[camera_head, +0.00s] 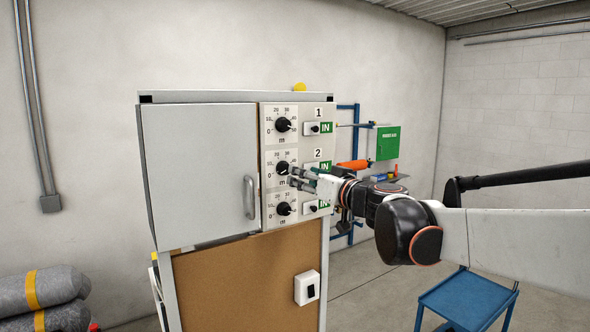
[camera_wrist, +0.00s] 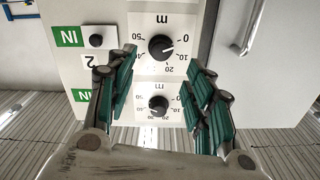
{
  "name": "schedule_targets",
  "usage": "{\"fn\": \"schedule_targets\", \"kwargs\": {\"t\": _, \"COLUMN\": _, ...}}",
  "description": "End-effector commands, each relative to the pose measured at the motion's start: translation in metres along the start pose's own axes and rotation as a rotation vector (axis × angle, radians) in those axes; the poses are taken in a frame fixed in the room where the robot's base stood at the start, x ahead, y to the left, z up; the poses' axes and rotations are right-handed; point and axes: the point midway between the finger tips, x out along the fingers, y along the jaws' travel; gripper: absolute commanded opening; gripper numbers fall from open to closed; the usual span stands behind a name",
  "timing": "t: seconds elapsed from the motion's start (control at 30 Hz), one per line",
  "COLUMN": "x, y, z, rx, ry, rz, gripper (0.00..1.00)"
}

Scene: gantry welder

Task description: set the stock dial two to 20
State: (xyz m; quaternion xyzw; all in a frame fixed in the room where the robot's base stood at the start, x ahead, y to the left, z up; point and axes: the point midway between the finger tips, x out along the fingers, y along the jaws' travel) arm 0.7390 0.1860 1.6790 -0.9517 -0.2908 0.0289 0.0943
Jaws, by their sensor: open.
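Stock dial two (camera_head: 282,168) is a round black knob on a white scale plate, in the middle row of the cabinet's panel. It also shows in the wrist view (camera_wrist: 160,46), which is upside down. Its white mark seems to point between 0 and 10; 20 lies further along the scale. My gripper (camera_head: 293,178) is open in front of the panel, close to dial two. In the wrist view its green-padded fingers (camera_wrist: 162,62) stand on both sides of the knob, with no visible contact.
Dial one (camera_head: 283,125) is above dial two and the third dial (camera_head: 283,209) is below. Small black buttons with green IN labels (camera_head: 325,167) sit to their right. A grey door with a handle (camera_head: 250,197) is at the left. A blue cart (camera_head: 466,298) stands lower right.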

Motion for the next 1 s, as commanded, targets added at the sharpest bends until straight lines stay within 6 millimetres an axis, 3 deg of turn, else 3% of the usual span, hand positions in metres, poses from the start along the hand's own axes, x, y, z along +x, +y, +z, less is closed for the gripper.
{"fn": "schedule_targets", "kwargs": {"t": 0.2, "x": 0.04, "y": -0.001, "z": -0.001, "rx": 0.0, "ry": -0.001, "rz": -0.002, "gripper": 0.48}}
{"fn": "schedule_targets", "kwargs": {"t": 0.4, "x": 0.067, "y": -0.001, "z": -0.001, "rx": 0.0, "ry": -0.001, "rz": -0.001, "gripper": 0.48}}
{"fn": "schedule_targets", "kwargs": {"t": 0.6, "x": 0.079, "y": -0.001, "z": 0.0, "rx": 0.0, "ry": -0.001, "rz": -0.001, "gripper": 0.48}}
{"fn": "schedule_targets", "kwargs": {"t": 0.9, "x": 0.08, "y": -0.001, "z": 0.0, "rx": 0.0, "ry": -0.001, "rz": -0.001, "gripper": 0.48}}
{"fn": "schedule_targets", "kwargs": {"t": 1.0, "x": 0.08, "y": -0.001, "z": 0.0, "rx": 0.0, "ry": -0.001, "rz": -0.001, "gripper": 0.25}}
